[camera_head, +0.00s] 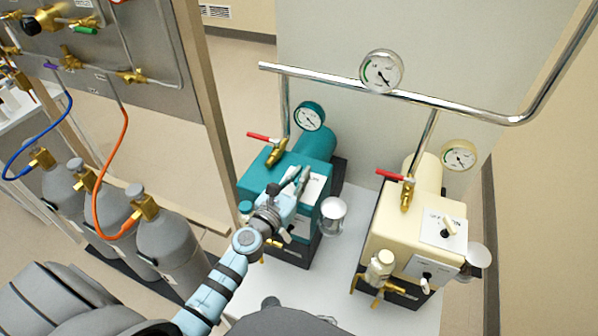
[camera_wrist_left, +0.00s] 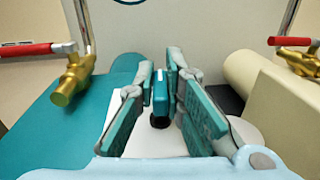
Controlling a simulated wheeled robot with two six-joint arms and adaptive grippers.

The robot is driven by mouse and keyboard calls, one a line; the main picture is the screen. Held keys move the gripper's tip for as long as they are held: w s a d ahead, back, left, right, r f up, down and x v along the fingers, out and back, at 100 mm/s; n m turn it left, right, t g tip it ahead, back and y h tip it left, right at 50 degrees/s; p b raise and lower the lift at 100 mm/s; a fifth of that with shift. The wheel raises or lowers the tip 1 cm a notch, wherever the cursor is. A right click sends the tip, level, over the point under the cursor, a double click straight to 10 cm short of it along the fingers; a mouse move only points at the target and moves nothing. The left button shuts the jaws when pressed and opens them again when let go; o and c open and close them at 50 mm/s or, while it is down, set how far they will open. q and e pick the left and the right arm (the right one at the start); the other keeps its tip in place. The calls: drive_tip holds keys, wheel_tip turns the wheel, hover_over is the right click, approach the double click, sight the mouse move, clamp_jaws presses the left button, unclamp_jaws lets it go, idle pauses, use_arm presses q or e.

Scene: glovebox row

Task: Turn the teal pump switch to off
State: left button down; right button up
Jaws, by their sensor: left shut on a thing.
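The teal pump (camera_head: 316,145) stands on the white bench, left of the cream pump. Its switch, a small teal lever with a pale stripe (camera_wrist_left: 161,96), rises from a white plate on the pump top in the left wrist view. My left gripper (camera_head: 297,177) reaches over the pump top from the front. In the left wrist view its two fingers (camera_wrist_left: 162,75) stand on either side of the lever and are shut on it. In the head view the fingers hide the lever, and I cannot read its marks. My right gripper is not in view.
The cream pump (camera_head: 392,225) with its own switch (camera_head: 448,227) stands to the right. Red-handled brass valves (camera_head: 276,151) and a steel pipe (camera_head: 330,80) with a gauge (camera_head: 381,71) rise behind. Grey gas cylinders (camera_head: 172,245) stand at left. Bare bench (camera_head: 335,285) lies between the pumps.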

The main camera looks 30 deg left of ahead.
use_arm(q)
drive_tip(key=shift+r+n+y, duration=0.15)
drive_tip(key=shift+n+y, duration=0.45)
drive_tip(key=shift+y, duration=0.2)
drive_tip(key=shift+w, duration=0.1)
drive_tip(key=c, duration=1.7)
unclamp_jaws()
drive_tip(key=s, duration=1.1)
drive_tip(key=shift+s+d, duration=0.35)
drive_tip(key=shift+s, duration=0.05)
